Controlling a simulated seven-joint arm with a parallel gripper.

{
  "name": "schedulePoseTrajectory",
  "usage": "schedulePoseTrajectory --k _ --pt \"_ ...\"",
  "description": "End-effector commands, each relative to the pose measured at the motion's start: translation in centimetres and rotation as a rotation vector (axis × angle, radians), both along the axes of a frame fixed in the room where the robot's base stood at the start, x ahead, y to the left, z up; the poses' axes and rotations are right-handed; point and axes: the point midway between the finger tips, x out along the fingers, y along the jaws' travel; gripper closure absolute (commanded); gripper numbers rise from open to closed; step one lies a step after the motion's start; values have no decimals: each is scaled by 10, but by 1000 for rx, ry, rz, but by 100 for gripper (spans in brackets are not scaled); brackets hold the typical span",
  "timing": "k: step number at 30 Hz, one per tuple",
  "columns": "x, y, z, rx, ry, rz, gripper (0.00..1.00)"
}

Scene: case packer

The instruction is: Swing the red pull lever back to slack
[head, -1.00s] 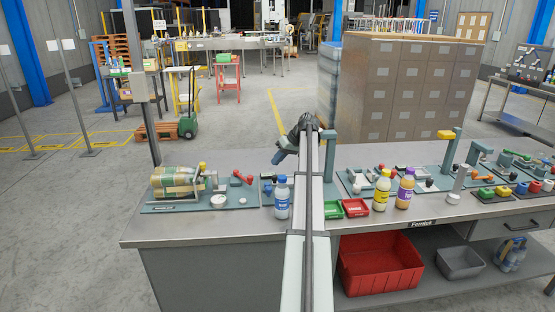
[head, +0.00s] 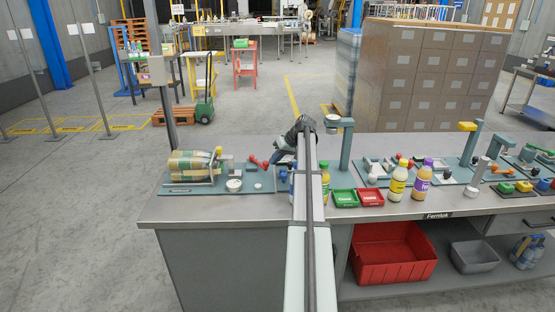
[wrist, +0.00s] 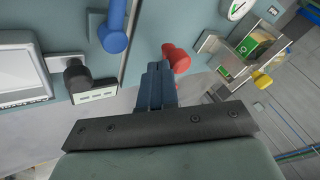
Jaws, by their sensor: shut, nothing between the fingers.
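The red pull lever (head: 258,163) stands on the teal panel at the left part of the bench, just left of my gripper in the head view. In the wrist view the red lever (wrist: 180,61) shows its rounded end right beside my fingertips. My gripper (wrist: 157,70) is shut and empty, its fingers together. I cannot tell whether the fingers touch the lever. In the head view my own arm hides most of the gripper and part of the panel.
A blue lever (wrist: 115,30) and a black knob (wrist: 77,76) stand left of the fingers in the wrist view. Yellow (head: 397,183) and purple-labelled (head: 421,182) bottles stand right of my arm.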

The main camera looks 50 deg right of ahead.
Motion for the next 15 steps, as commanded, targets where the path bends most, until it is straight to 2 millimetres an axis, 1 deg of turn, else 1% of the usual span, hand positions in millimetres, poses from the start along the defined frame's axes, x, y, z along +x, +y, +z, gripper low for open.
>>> schedulePoseTrajectory --k 7,15 --pt "0 1 0 0 0 -4 100" --pt "-1 9 0 0 0 -54 100"
